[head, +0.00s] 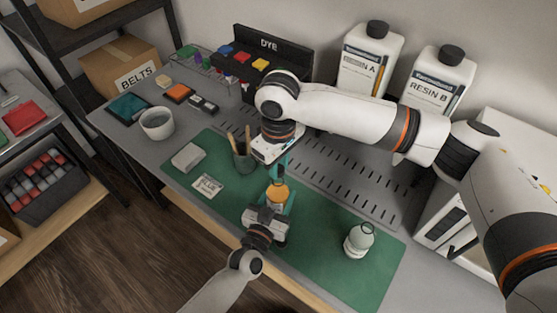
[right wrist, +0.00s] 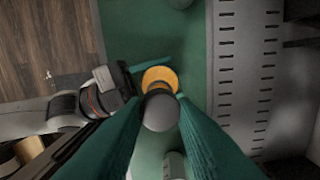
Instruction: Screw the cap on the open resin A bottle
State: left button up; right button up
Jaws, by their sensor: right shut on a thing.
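A small amber bottle (head: 278,194) stands upright on the green mat; it also shows in the right wrist view (right wrist: 160,76). I cannot read a label on it. My left gripper (head: 277,202) reaches it from the front, its teal fingers on either side of the bottle. My right gripper (head: 283,172) points down above the bottle. In the right wrist view its teal fingers are shut on a dark round cap (right wrist: 160,110). The cap overlaps the bottle's near edge in that view; the gap between them cannot be judged.
A pale bottle (head: 358,240) stands on the mat (head: 330,270) at the right. Large capped Resin A (head: 367,62) and Resin B (head: 437,82) bottles stand behind.

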aim_at(278, 194)
dwell(0.3)
jog(key=shift+f, duration=0.85)
jog(key=shift+f, duration=0.55)
